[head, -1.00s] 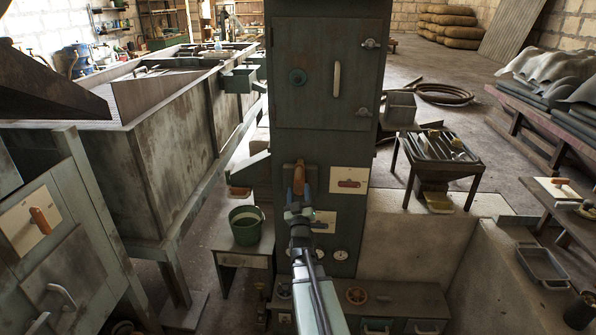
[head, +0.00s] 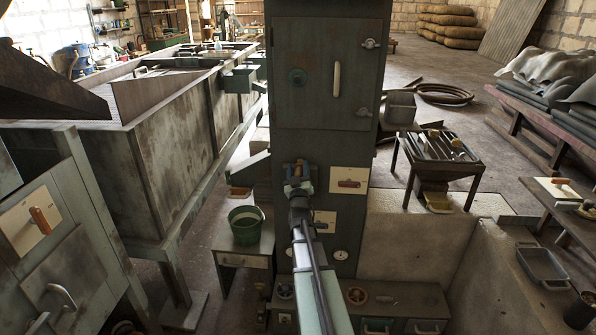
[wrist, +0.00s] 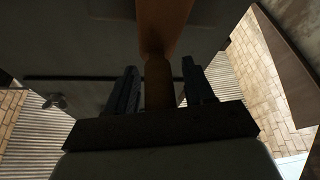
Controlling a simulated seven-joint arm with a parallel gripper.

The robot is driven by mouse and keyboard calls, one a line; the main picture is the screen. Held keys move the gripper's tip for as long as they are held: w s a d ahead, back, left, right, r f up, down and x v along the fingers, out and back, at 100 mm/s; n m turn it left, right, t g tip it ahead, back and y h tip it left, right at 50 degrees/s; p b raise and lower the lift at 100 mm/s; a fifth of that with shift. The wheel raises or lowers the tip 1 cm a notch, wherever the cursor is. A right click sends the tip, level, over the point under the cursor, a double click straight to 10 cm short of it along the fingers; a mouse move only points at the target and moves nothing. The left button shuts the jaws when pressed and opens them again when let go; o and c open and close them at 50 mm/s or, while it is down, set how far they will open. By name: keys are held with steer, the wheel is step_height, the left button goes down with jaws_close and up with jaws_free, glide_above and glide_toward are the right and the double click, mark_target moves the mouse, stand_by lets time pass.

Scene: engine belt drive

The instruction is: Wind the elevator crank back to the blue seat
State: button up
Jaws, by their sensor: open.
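The elevator cabinet (head: 320,130) is a tall dark grey-green column in the middle of the head view. The crank's orange-brown handle (wrist: 162,25) runs down between my open fingers in the wrist view. Dark gaps show on both sides of it, so the fingers stand around it without visibly closing on it. In the head view my gripper (head: 298,186) is at the cabinet's front, left of a cream plate, and largely covers the crank. I cannot make out the blue seat clearly in either view.
A cream plate with a red handle (head: 349,183) sits just right of my gripper. A green bucket (head: 245,228) stands on a small table at left. A slotted tray stand (head: 440,148) is at right. A long grey bin (head: 180,140) flanks the cabinet's left.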

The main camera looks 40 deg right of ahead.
jaws_close()
stand_by(0.3)
steer(key=shift+w+a+n+t+y, duration=0.25)
steer(key=shift+n+t+y, duration=0.05)
steer(key=shift+n, duration=0.2)
steer(key=w+a+f+n+g+y, duration=0.1)
steer(key=f+n, duration=0.4)
steer(key=n, duration=0.5)
steer(key=w+a+f+n+g+y, duration=0.2)
steer(key=w+a+f+n+y, duration=0.2)
steer(key=n, duration=0.5)
steer(key=shift+w+a+f+n+y, duration=0.35)
steer(key=shift+w+f+n+y, duration=0.05)
steer(key=shift+f+y, duration=0.3)
steer(key=shift+f, duration=0.1)
